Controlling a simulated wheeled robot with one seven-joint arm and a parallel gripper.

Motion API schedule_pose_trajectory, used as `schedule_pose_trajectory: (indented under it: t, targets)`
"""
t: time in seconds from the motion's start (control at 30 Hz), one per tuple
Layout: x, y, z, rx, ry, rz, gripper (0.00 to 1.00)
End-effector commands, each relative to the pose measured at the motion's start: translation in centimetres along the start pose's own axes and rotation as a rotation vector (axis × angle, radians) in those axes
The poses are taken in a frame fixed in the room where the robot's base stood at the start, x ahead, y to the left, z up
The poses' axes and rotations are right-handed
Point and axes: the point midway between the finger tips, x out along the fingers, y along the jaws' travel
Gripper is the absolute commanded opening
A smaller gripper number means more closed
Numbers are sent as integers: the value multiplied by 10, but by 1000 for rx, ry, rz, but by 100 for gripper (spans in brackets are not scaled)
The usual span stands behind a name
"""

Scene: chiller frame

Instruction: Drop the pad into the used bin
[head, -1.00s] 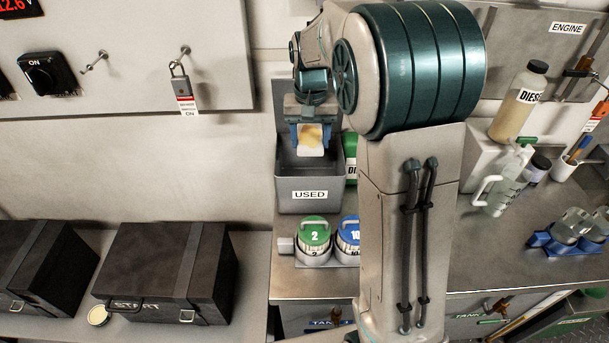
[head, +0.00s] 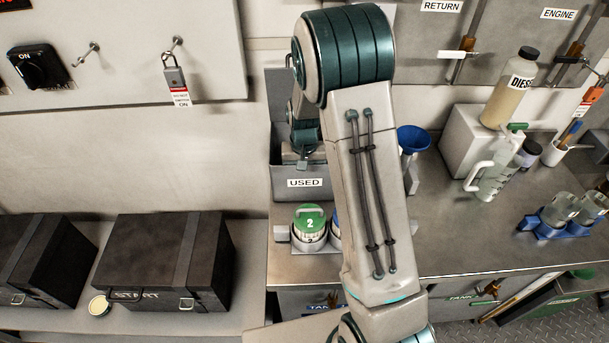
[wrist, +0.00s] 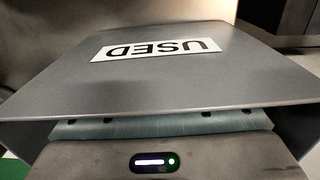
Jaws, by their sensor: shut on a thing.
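The used bin (head: 284,195) is a grey open box with a "USED" label, standing at the back of the bench. In the wrist view its labelled wall (wrist: 175,85) fills the middle, with the label upside down. My gripper (head: 303,160) is at the bin's mouth, pointing down, partly hidden by the bin wall and my arm. Its housing (wrist: 150,155) shows at the bottom of the wrist view, close to the bin wall. It is shut on the pad, a white pad with a yellowish stain seen earlier. The pad and fingertips are hidden now.
A green-lidded canister (head: 309,223) stands in front of the bin. A blue funnel (head: 413,138), a diesel bottle (head: 508,88) and a clear jug (head: 495,172) stand to the right. Dark cases (head: 165,262) sit at left. My arm covers the bench middle.

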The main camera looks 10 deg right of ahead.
Motion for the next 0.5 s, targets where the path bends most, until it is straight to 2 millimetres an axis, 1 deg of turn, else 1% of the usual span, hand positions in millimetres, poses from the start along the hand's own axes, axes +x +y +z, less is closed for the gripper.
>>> schedule_pose_trajectory:
  t: [0.03,0.1,0.33,0.5]
  targets:
    - [7,0,1,0,-4,1,29]
    - [11,0,0,0,-1,0,29]
    - [12,0,0,0,0,0,29]
    - [18,0,0,0,0,0,29]
